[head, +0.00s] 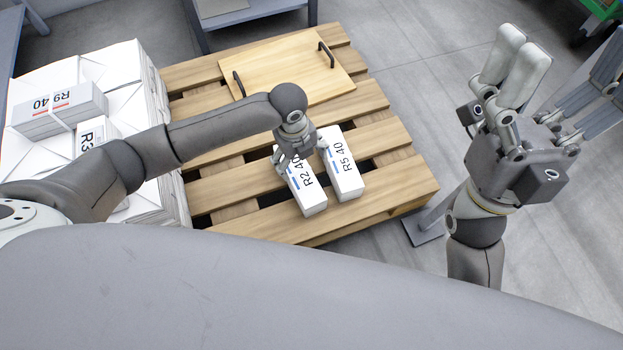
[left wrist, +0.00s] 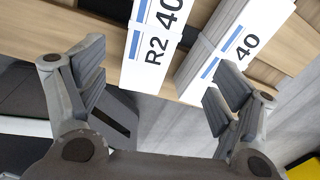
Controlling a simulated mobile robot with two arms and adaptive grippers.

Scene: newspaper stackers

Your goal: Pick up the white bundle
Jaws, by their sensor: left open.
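Two white bundles lie side by side on the wooden pallet (head: 290,235): one marked R2 40 (head: 309,196) and, to its right, one marked R5 40 (head: 345,180). My left gripper (head: 290,165) is over the far end of the R2 bundle and hides part of it. In the left wrist view its fingers (left wrist: 155,85) are spread, with the R2 bundle (left wrist: 152,45) between them toward the top and the R5 bundle (left wrist: 230,45) beside it. I cannot tell whether they touch it. My right gripper (head: 560,65) is raised at the right, open and empty.
White stacks (head: 110,70) stand at the left, with bundles marked R9 40 (head: 60,108) and R3 (head: 96,134) on top. A wooden board (head: 290,68) with two dark handles lies on the pallet's far part.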

